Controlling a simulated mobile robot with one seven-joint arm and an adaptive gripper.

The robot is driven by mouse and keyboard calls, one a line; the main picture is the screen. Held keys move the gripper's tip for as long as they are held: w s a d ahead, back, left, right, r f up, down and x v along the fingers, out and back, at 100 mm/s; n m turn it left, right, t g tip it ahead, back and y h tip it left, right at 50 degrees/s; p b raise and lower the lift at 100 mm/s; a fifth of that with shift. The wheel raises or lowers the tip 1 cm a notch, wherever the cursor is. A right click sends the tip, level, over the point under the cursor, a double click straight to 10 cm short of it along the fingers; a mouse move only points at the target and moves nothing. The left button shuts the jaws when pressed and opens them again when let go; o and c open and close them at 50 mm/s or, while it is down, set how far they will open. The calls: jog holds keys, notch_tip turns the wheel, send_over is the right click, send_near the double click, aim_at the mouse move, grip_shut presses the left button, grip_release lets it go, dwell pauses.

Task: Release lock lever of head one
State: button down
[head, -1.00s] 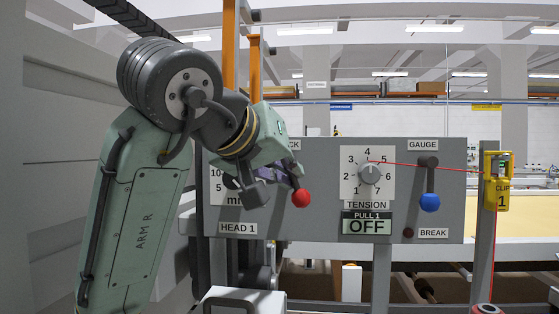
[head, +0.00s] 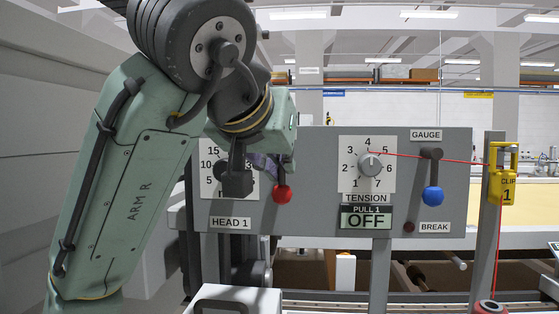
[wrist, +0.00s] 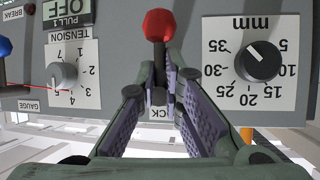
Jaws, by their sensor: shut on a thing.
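The lock lever of head one has a red ball knob (head: 282,194) and hangs about straight down on the grey panel, right of the mm dial. The red knob also shows in the wrist view (wrist: 161,25), with its dark stem between my fingers. My gripper (wrist: 162,72) is shut on the stem, behind the knob. In the head view my gripper (head: 266,166) is mostly hidden by my wrist. The "HEAD 1" label (head: 230,223) is below.
The mm dial (wrist: 257,61) is close beside my fingers. Right of the lever are the tension dial (head: 370,164), a "PULL 1" display (head: 365,221) reading OFF, and the blue-knobbed gauge lever (head: 432,195). A yellow clip (head: 502,186) holds a red thread at the far right.

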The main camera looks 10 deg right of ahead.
aim_at(280, 191)
jog(key=c, duration=1.7)
grip_release()
notch_tip(280, 191, up, 10)
jog(key=shift+s, duration=0.1)
